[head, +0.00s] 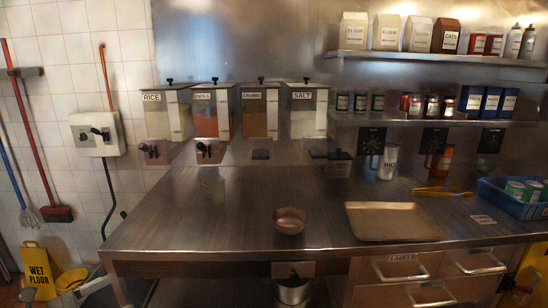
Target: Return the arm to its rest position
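No arm reaches over the steel counter (180,215).
On the counter are a copper-coloured bowl (290,220), a metal tray (393,222), yellow tongs (442,192) and a blue crate (510,200) with cans. Dispensers (308,112) line the wall. A yellow wet floor sign (38,268) stands left.

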